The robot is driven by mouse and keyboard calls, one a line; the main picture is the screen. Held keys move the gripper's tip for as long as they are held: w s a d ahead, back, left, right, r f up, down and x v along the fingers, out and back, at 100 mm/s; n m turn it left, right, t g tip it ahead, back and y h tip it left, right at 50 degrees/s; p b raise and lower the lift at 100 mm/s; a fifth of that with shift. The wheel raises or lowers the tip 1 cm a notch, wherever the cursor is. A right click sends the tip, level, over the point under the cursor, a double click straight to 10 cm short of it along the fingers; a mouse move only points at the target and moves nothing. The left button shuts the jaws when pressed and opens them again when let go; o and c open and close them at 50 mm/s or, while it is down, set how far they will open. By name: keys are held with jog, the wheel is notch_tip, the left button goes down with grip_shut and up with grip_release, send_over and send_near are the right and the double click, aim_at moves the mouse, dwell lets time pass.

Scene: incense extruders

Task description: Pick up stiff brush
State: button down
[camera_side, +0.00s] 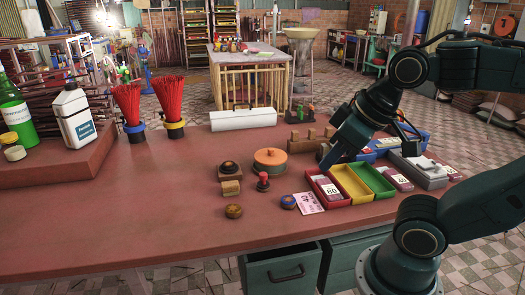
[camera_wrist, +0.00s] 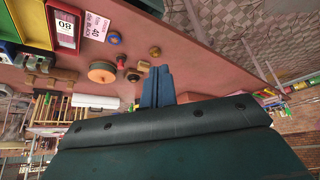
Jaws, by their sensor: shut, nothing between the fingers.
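My gripper (camera_side: 326,164) points down over the right part of the red-brown table, beside the coloured trays and behind the red one. In the wrist view my gripper (camera_wrist: 157,70) shows two blue fingers held together, with nothing between them. I cannot pick out the stiff brush for certain in either view. Small wooden pieces stand left of my gripper: a brown block (camera_side: 230,187) and a dark-based piece with a round top (camera_side: 229,168).
An orange-lidded pot (camera_side: 270,160) and red-topped stamp (camera_side: 263,183) stand left. The table's front left is clear.

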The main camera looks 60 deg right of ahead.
jog(key=c, duration=1)
grip_release()
jog(key=shift+o, duration=0.2)
jog(key=shift+w, duration=0.1)
jog(key=w+d+n+g+y, duration=0.1)
jog(key=w+d+n, duration=0.15)
jog(key=w, duration=0.65)
jog(key=w+d+n+g, duration=0.1)
jog(key=w+d+n, duration=0.15)
jog(key=w, duration=0.65)
jog(key=w+d+f+n+y, duration=0.2)
jog(key=w+d+f+n, duration=0.2)
jog(key=w+d+f, duration=0.6)
notch_tip(320, 180, down, 4)
jog(key=w, duration=0.2)
jog(key=shift+w+d, duration=0.3)
jog(key=shift+d, duration=0.1)
